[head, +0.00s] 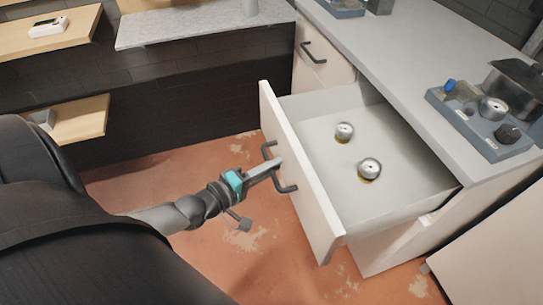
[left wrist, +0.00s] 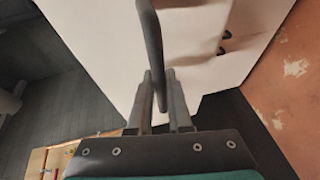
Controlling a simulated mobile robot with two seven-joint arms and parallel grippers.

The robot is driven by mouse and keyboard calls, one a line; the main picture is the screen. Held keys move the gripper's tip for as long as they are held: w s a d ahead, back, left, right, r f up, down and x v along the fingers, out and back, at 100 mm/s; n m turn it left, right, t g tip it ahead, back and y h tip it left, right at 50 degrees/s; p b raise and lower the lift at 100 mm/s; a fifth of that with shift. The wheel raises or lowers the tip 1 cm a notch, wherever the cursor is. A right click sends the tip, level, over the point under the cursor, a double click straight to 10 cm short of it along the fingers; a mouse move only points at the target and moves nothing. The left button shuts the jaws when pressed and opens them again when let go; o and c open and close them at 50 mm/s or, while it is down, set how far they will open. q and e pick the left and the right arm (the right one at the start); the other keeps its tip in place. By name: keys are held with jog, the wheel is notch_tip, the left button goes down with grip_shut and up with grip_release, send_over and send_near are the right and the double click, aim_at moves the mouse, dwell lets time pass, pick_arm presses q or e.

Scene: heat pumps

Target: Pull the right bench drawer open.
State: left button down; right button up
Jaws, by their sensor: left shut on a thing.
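The bench drawer (head: 303,190) stands pulled well out from the grey-topped bench in the head view. Two round metal gauge-like parts, one (head: 344,132) farther back and one (head: 369,169) nearer, lie on its pale floor. A dark bar handle (head: 287,188) is on its front panel. My left gripper (head: 276,165) is shut on this handle. In the left wrist view the dark handle (left wrist: 152,45) passes between the fingers (left wrist: 162,95). My right gripper is in neither view.
A second, closed drawer with a dark handle (head: 313,53) is farther along the bench. A blue-grey tray (head: 475,130) with several parts sits on the benchtop (head: 400,50). Wooden shelves (head: 75,120) are at the left. Worn reddish floor (head: 215,260) lies clear before the drawer.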

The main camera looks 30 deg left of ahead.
pick_arm(q)
jog(key=c, duration=0.8)
grip_release()
jog(key=shift+c, duration=0.2)
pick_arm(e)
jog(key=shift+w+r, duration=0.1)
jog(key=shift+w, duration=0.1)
pick_arm(q)
jog(key=shift+s, duration=0.3)
jog(key=p+v, duration=0.4)
jog(key=v, duration=1)
jog(key=shift+s, duration=0.25)
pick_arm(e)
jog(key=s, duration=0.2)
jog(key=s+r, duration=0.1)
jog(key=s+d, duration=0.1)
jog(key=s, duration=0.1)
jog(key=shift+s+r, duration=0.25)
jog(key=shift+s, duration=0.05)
pick_arm(q)
jog(key=shift+a+r, duration=0.1)
jog(key=shift+r, duration=0.1)
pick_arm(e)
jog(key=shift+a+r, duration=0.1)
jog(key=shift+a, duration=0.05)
